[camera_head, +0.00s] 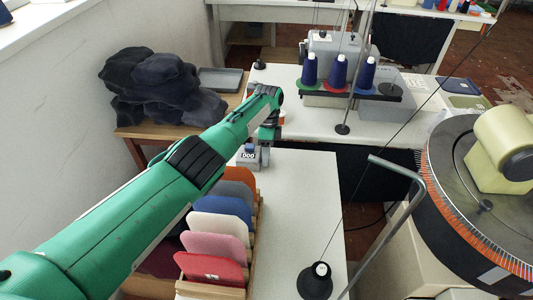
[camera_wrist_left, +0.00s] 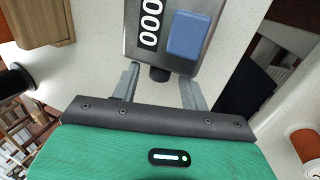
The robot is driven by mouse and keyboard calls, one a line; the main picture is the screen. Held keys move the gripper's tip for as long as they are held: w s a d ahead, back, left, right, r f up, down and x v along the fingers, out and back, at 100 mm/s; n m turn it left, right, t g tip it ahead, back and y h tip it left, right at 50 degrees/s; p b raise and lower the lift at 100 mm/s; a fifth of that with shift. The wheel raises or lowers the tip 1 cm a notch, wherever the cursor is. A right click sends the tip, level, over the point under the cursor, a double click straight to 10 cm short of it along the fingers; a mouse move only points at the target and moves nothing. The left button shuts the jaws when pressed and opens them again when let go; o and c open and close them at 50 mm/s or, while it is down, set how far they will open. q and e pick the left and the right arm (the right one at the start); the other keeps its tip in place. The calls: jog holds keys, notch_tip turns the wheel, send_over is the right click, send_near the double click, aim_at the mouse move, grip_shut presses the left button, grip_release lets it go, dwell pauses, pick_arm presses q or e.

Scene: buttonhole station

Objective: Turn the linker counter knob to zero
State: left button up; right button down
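The linker counter (camera_head: 247,161) is a small grey box with a blue button on top. It stands near the far end of the white table. In the left wrist view, the counter (camera_wrist_left: 146,52) shows white digits on black that read 000, beside the blue button (camera_wrist_left: 188,36). Its dark knob (camera_wrist_left: 160,74) sticks out of the near side. My left gripper (camera_wrist_left: 161,80) is open, with one finger on each side of the knob and visible gaps between. In the head view my left gripper (camera_head: 266,153) is beside the counter, pointing down. My right gripper is not in view.
A rack of coloured panels (camera_head: 222,222) stands under my left arm. The middle of the table is clear.

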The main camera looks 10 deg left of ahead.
pick_arm(q)
jog(key=shift+r, duration=0.1)
jog(key=shift+w+r, duration=0.2)
jog(key=shift+r, duration=0.05)
jog(key=b+v, duration=0.2)
jog(key=v, duration=0.4)
jog(key=shift+r, duration=0.35)
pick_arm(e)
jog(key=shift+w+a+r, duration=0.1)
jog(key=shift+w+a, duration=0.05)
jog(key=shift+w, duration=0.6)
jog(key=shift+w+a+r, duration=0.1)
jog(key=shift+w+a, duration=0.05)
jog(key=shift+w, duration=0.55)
